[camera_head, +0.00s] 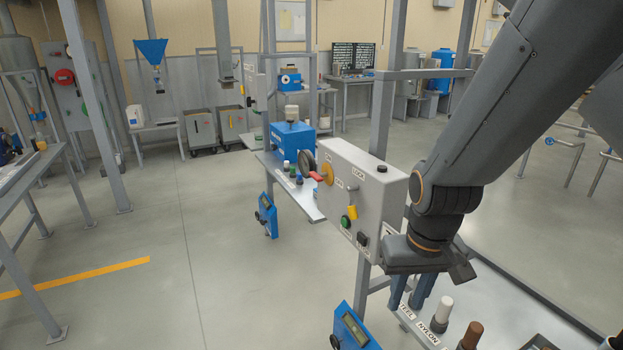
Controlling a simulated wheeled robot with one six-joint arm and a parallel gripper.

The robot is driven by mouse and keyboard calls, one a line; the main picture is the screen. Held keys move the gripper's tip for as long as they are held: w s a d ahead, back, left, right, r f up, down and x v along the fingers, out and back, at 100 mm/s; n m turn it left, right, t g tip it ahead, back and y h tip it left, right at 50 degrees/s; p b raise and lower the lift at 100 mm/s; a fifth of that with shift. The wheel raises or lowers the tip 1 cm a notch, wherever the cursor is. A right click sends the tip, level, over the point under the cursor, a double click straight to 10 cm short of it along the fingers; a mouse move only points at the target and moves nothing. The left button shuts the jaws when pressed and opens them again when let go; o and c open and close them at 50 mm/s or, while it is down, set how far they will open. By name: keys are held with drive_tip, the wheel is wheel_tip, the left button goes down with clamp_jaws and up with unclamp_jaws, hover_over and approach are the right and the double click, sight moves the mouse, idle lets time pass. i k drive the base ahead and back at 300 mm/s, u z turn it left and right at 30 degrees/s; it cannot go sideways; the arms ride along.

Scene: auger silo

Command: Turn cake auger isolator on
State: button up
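A grey control box (365,200) stands on a post left of my arm. On its face is a yellow round plate with a red rotary handle (317,176), seen almost edge-on, so its exact setting cannot be told. Small labels by it appear to include ON and OFF. Lower on the face are a yellow part (352,212), a green button (345,222) and a black knob (362,239). No label readable here names the cake auger. My gripper (410,294) points down to the right of the box, apart from the handle. Its two fingers look spread and empty.
Below my gripper, a bench holds a white-topped bottle (442,312) and a brown-topped one (470,334). A blue device (352,328) stands at its left. A farther bench holds a blue machine (292,138). Open floor (240,270) lies to the left.

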sight(318, 178)
drive_tip(key=u, duration=0.05)
drive_tip(key=k, duration=0.5)
drive_tip(key=u, duration=0.95)
drive_tip(key=i, duration=1)
drive_tip(key=z, duration=1.85)
drive_tip(key=i, duration=0.5)
drive_tip(key=u, duration=0.05)
